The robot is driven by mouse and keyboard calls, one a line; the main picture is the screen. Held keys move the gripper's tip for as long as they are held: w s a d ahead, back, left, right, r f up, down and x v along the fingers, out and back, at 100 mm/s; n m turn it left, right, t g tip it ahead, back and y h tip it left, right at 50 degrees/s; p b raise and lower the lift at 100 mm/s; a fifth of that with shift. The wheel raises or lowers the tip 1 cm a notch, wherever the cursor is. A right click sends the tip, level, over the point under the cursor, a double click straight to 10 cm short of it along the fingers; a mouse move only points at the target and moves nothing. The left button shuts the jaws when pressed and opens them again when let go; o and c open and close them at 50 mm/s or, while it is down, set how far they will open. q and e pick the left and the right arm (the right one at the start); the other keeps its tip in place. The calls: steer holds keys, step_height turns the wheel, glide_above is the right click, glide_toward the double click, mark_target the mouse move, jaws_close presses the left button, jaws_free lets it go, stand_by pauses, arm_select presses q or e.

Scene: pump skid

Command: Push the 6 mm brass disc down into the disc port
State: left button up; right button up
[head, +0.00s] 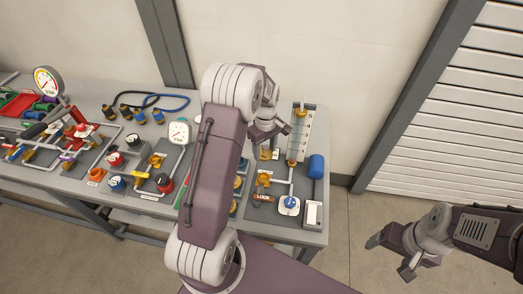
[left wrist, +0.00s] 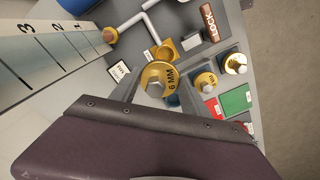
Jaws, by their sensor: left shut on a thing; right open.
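The brass disc (left wrist: 157,78), marked 6 MM and with a hex stem on top, shows in the left wrist view just beyond the purple gripper body. My left gripper (head: 272,137) is shut on it, near the foot of the scale; the fingertips themselves are hard to make out. A yellow fitting (left wrist: 165,53), possibly the disc port, shows right behind the disc. The disc covers part of it, so I cannot tell whether the disc is seated or above. My right gripper (head: 392,258) is open and empty, away from the bench at the lower right.
The numbered scale (left wrist: 45,55) stands close beside the left gripper. Two other brass discs (left wrist: 205,81) (left wrist: 235,63) sit on blue pads. A LOCK plate (head: 263,198), a blue-capped cylinder (head: 316,167) and a dial gauge (head: 179,132) are nearby. The floor right of the bench is clear.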

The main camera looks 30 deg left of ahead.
mark_target(264, 157)
arm_select(q)
steer(key=f+p, duration=0.1)
steer(key=s+f+p, duration=0.1)
steer(key=f, duration=0.1)
steer(key=shift+s+d+f+m, duration=0.15)
steer(key=shift+d+f+m, duration=0.05)
steer(key=shift+f+m, duration=0.1)
steer(key=shift+s, duration=0.2)
steer(key=shift+d+f+b, duration=0.1)
steer(key=shift+f+b, duration=0.1)
steer(key=shift+b, duration=0.1)
step_height(264, 157, down, 5)
steer(key=b, duration=0.4)
steer(key=shift+f, duration=0.15)
steer(key=shift+w, duration=0.15)
arm_select(e)
steer(key=shift+w+f, duration=0.1)
steer(key=shift+f, duration=0.75)
steer(key=shift+r, duration=0.25)
arm_select(q)
steer(key=shift+f+b, duration=1.05)
steer(key=shift+f, duration=0.6)
arm_select(e)
steer(key=shift+f, duration=1.25)
